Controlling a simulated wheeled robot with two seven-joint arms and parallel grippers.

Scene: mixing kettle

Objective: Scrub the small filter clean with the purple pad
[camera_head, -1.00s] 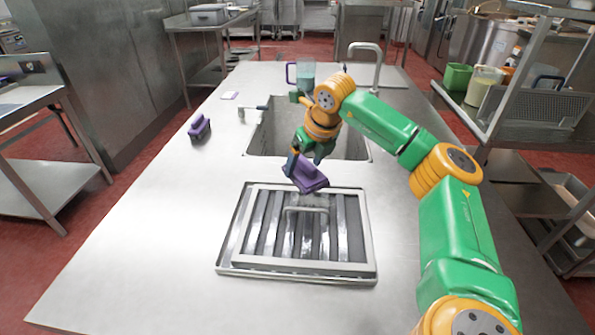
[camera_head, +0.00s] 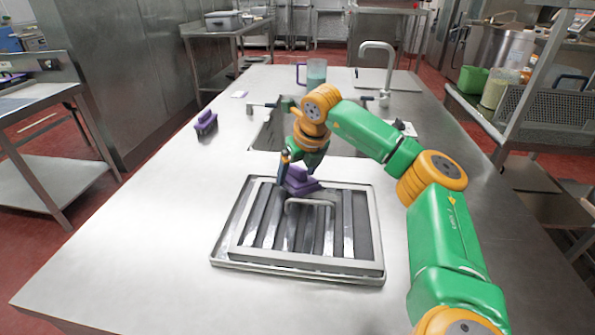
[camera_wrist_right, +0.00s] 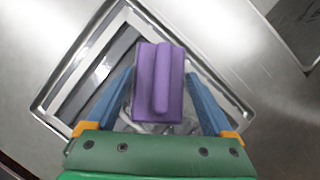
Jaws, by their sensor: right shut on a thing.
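The small filter (camera_head: 346,262) is a metal frame with dark slats and a wire handle, lying flat in a shallow tray (camera_head: 222,252) on the steel counter. It also shows in the right wrist view (camera_wrist_right: 66,98). My right gripper (camera_head: 290,168) is shut on the purple pad (camera_head: 301,186), over the filter's far edge. In the right wrist view the pad (camera_wrist_right: 148,84) sits between the two blue fingers, its raised grip facing me. I cannot tell whether the pad touches the filter. My left gripper is not in view.
A second purple brush-like piece (camera_head: 206,122) stands on the counter at the left. Behind my right gripper is a sink with a faucet (camera_head: 388,62). A jug (camera_head: 316,74) stands beyond it. The counter left of the tray is clear.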

